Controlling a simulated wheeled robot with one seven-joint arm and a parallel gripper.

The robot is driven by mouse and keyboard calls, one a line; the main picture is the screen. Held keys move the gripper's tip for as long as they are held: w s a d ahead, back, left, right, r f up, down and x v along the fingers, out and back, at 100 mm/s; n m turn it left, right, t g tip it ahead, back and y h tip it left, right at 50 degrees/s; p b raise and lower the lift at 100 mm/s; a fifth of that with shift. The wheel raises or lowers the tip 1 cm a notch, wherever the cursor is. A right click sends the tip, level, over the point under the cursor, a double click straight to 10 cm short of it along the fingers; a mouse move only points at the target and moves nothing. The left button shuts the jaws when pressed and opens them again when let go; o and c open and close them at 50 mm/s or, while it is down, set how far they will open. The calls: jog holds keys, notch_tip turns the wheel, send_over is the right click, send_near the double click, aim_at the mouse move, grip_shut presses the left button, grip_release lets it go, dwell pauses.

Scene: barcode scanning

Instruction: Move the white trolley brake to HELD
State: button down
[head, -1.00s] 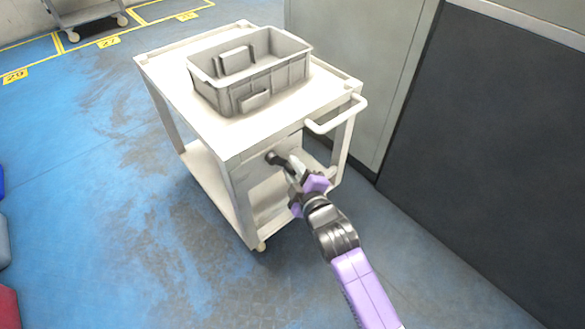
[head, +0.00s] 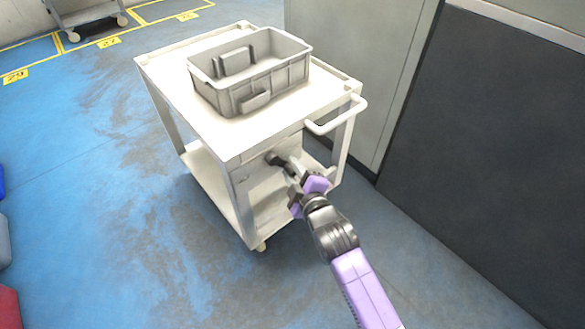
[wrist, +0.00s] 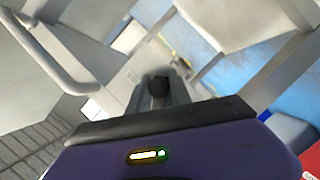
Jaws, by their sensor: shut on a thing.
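The white trolley (head: 225,140) stands on the blue floor in the middle of the head view. Its brake lever ends in a dark knob (head: 273,158) on the near face, just below the top shelf. My gripper (head: 288,167) is shut on the brake lever. In the wrist view the dark knob (wrist: 158,86) shows between the two grey fingers of my gripper (wrist: 158,95). The gripper hides most of the lever, and I cannot read any brake marking.
A grey crate (head: 220,98) sits on the trolley top. The trolley's push handle (head: 340,118) sticks out to the right of my gripper. A grey cabinet (head: 350,70) and a dark panel (head: 490,150) stand close on the right. The blue floor (head: 110,180) at left is mostly clear.

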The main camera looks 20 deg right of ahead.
jog(key=m+p, duration=0.1)
jog(key=a+p, duration=0.1)
jog(key=shift+s+m+g+y+p, duration=0.2)
jog(key=shift+m+g+y+p, duration=0.2)
jog(key=shift+s+a+f+m+g+y+p, duration=0.15)
jog(key=shift+a+f+m+y+p, duration=0.1)
jog(key=shift+a+m+p, duration=0.15)
jog(key=shift+s+a+f+m+g+y+p, duration=0.15)
jog(key=shift+a+f+m+p, duration=0.15)
jog(key=shift+m, duration=0.2)
jog(key=a+m+y, duration=0.1)
jog(key=a+m+g+y, duration=0.1)
jog(key=a+m, duration=0.1)
jog(key=s+a+m+y, duration=0.1)
jog(key=m, duration=0.1)
jog(key=shift+a+r+g, duration=0.15)
jog(key=shift+r+g, duration=0.1)
jog(key=shift+g, duration=0.05)
jog(key=shift+s+a+r+m+y, duration=0.15)
jog(key=shift+a+r+m+y, duration=0.15)
jog(key=shift+m+y, duration=0.2)
jog(key=shift+s+a+r+m+y, duration=0.15)
jog(key=shift+a+m+y, duration=0.25)
jog(key=shift+m, duration=0.2)
jog(key=c, duration=1.2)
grip_release()
